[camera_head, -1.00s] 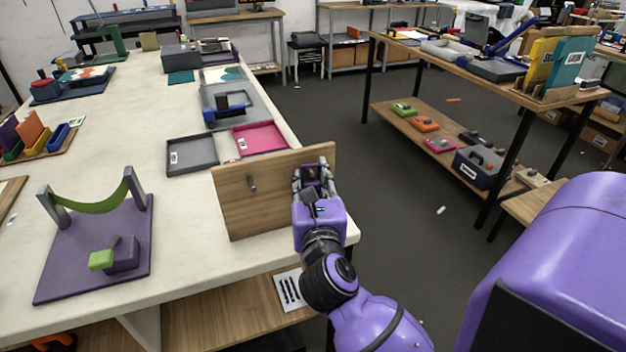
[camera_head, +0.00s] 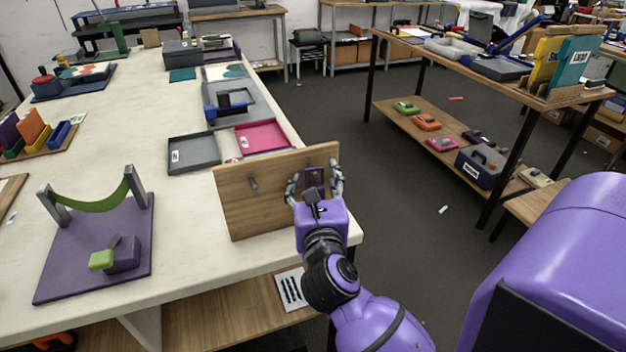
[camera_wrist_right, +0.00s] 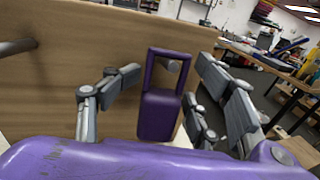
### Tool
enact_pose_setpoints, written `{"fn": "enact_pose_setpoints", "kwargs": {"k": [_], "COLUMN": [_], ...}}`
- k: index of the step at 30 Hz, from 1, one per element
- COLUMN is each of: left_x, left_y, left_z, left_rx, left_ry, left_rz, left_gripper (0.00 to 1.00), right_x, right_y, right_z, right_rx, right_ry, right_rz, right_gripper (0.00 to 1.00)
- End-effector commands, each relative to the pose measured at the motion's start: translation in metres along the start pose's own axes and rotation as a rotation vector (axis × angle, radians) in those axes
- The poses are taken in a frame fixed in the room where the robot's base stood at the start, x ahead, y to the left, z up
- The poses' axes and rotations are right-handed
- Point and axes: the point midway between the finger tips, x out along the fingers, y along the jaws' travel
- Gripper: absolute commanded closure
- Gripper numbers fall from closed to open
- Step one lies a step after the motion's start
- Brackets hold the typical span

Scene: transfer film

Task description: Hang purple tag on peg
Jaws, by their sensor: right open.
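The purple tag (camera_head: 315,178) hangs upright at the right side of the wooden peg board (camera_head: 232,198). In the right wrist view the tag (camera_wrist_right: 159,112) has a square loop at its top, and a grey peg (camera_wrist_right: 174,65) shows inside that loop. My right gripper (camera_head: 315,182) is open, its fingers spread on both sides of the tag and apart from it; the wrist view shows this gap too (camera_wrist_right: 165,100). A second grey peg (camera_head: 253,184) on the left of the board is bare. My left gripper is not in view.
The board stands at the near right corner of the white table (camera_head: 190,220). A grey tray (camera_head: 193,165) and a pink tray (camera_head: 262,138) lie behind it. A purple stand with a green strap (camera_head: 90,201) is on the left.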

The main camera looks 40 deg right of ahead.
Motion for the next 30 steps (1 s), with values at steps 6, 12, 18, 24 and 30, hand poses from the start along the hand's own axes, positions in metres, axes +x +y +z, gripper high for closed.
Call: {"fn": "enact_pose_setpoints", "kwargs": {"k": [6, 12, 18, 24, 30], "left_x": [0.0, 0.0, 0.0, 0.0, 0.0], "left_y": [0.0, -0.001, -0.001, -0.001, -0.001], "left_z": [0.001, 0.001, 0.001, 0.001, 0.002], "left_rx": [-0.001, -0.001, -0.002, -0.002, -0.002], "left_ry": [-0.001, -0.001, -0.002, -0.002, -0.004], "left_rz": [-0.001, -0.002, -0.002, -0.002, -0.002], "left_gripper": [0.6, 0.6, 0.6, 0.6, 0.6], "right_x": [-0.025, -0.056, -0.074, -0.078, -0.078], "right_y": [0.0, -0.001, 0.0, -0.001, 0.01], "right_z": [-0.001, -0.001, -0.001, 0.0, 0.022], "right_rx": [0.002, 0.001, 0.0, -0.001, -0.194], "right_ry": [0.003, 0.004, 0.002, 0.001, -0.11], "right_rz": [0.0, -0.001, 0.0, -0.001, 0.032], "right_gripper": [0.43, 0.43, 0.43, 0.43, 0.43]}}
